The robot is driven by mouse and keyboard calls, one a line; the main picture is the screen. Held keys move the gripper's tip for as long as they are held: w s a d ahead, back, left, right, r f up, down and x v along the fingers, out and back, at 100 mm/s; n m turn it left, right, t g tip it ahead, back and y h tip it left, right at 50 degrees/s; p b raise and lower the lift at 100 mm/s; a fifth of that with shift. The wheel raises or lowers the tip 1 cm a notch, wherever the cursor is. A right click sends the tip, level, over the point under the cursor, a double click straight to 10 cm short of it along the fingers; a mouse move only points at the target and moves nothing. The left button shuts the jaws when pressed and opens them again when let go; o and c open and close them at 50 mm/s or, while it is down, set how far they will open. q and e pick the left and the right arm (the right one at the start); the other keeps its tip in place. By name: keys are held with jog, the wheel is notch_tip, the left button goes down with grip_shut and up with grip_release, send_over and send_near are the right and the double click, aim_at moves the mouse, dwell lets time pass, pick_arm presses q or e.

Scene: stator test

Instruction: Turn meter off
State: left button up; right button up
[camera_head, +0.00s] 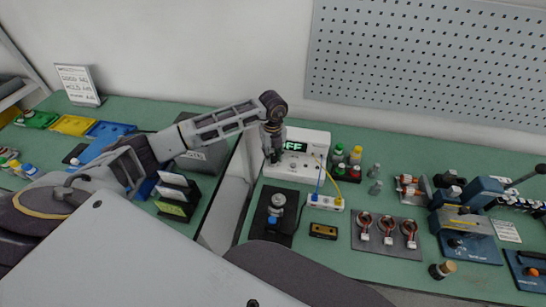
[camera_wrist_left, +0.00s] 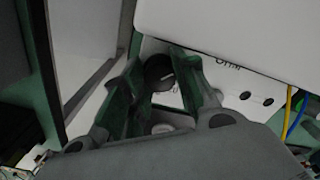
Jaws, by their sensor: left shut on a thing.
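The meter (camera_head: 312,142) is a white box at the back of the right-hand table. Its display (camera_head: 295,147) shows green letters that end in "FF"; my gripper hides the left end. My left gripper (camera_head: 273,154) reaches down in front of the meter's left part. In the left wrist view my left gripper (camera_wrist_left: 158,82) has its two fingers on either side of a dark round knob (camera_wrist_left: 158,68) on the white front, and is shut on it. "OHM" is printed beside the knob. My right gripper is in neither view.
A white terminal block (camera_head: 325,202) with blue and yellow leads stands in front of the meter. A black fixture (camera_head: 268,225) is near the table's left edge. Small bottles (camera_head: 339,153) stand right of the meter. A grey board (camera_head: 387,240) holds coils. A gap separates the two tables.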

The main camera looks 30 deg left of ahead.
aim_at(273, 156)
pick_arm(q)
jog(key=o, duration=0.8)
jog(key=shift+r+p, duration=1.6)
jog(key=shift+r, duration=0.9)
jog(key=shift+r+p, duration=0.3)
jog(key=shift+r, duration=0.25)
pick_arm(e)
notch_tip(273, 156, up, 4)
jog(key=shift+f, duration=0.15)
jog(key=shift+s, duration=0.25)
